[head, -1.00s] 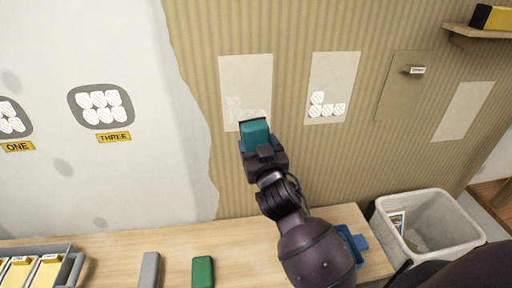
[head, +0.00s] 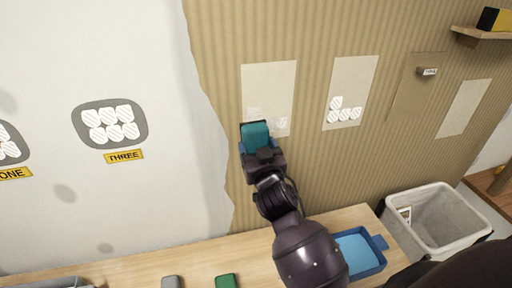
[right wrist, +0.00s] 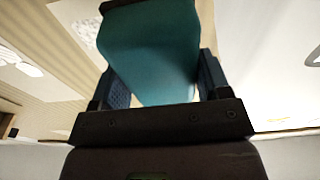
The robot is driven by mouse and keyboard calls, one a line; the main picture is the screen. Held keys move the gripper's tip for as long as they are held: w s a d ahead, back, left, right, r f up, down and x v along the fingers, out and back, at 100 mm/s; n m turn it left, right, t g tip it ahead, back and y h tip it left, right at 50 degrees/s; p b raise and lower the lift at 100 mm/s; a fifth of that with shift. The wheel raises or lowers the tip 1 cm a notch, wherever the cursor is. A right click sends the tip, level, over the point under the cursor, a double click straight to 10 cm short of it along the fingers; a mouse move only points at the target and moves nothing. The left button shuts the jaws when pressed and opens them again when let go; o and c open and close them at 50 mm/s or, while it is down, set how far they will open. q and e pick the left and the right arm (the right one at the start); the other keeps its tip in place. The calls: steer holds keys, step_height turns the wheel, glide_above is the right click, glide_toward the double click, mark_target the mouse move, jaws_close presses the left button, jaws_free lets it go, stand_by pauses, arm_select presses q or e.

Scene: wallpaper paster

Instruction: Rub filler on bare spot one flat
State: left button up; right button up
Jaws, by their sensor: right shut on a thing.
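My right gripper (head: 258,150) is shut on a teal block (head: 256,133), which is at the lower left corner of the leftmost pale bare spot (head: 270,85) on the wall. Faint whitish filler marks (head: 266,112) show low on that spot, and the block hides its corner. In the right wrist view the teal block (right wrist: 152,50) fills the space between my fingers. I cannot tell whether the block touches the wall. The second pale bare spot (head: 352,75) has several white hatched discs at its bottom. My left gripper is not in view.
A table (head: 200,258) runs below the wall, with a blue tray (head: 378,262), a green block (head: 227,281) and a grey block (head: 171,282). A bin (head: 435,220) stands at right. A shelf (head: 480,34) juts out at upper right. The striped wallpaper (head: 225,40) ends left in a ragged edge.

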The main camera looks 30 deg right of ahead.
steer(key=shift+w+a, duration=0.1)
steer(key=shift+a, duration=0.05)
steer(key=shift+r, duration=0.1)
stand_by(0.3)
steer(key=shift+x, duration=1.15)
steer(key=shift+x, duration=1.3)
stand_by(3.7)
steer(key=shift+f, duration=0.25)
steer(key=shift+s+d, duration=0.25)
steer(key=shift+d, duration=0.7)
steer(key=shift+s+d, duration=0.25)
steer(key=shift+d, duration=0.65)
